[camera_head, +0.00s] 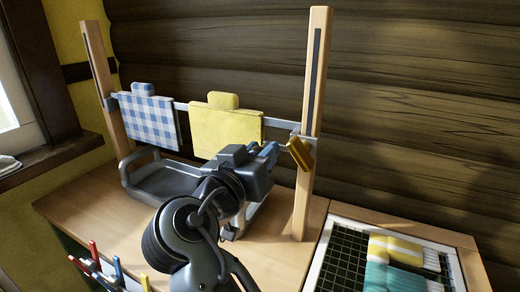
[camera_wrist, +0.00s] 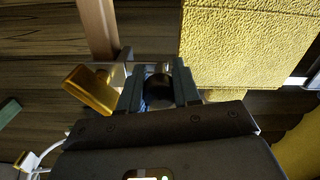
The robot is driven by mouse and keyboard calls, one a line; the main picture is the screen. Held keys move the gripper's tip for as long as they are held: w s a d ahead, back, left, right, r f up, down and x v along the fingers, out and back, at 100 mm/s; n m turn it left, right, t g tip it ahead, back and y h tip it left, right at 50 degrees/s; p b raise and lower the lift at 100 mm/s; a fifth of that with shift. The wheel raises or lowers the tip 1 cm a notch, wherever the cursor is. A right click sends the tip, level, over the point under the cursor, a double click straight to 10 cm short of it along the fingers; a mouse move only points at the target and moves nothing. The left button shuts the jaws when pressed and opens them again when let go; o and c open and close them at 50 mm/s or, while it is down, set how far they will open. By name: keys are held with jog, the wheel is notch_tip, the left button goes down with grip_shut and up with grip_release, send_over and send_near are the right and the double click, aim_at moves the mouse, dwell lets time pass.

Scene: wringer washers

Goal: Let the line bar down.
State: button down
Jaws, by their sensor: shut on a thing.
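The line bar (camera_head: 182,104) is a thin metal bar between two slotted wooden posts, the left post (camera_head: 97,65) and the right post (camera_head: 314,90). It hangs well above the worktop. A blue checked cloth (camera_head: 150,122) and a yellow cloth (camera_head: 225,131) hang on it. A brass-yellow lever (camera_head: 300,153) sits at the right post; it also shows in the wrist view (camera_wrist: 92,90). My gripper (camera_head: 268,154) is just left of this lever. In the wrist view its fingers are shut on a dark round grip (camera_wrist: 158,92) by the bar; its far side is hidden.
A grey tray (camera_head: 150,187) stands on the wooden worktop (camera_head: 100,205) below the cloths. Coloured pegs (camera_head: 94,250) stand at the front left. A white-rimmed gridded tray (camera_head: 323,262) with folded cloths (camera_head: 395,250) lies at right. A log wall is close behind.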

jog(key=shift+r, duration=0.15)
jog(key=c, duration=0.8)
grip_release()
jog(key=shift+s, duration=0.1)
jog(key=v, duration=0.7)
jog(key=shift+s+a+b, duration=0.15)
jog(key=shift+s+b, duration=0.15)
jog(key=shift+b, duration=0.05)
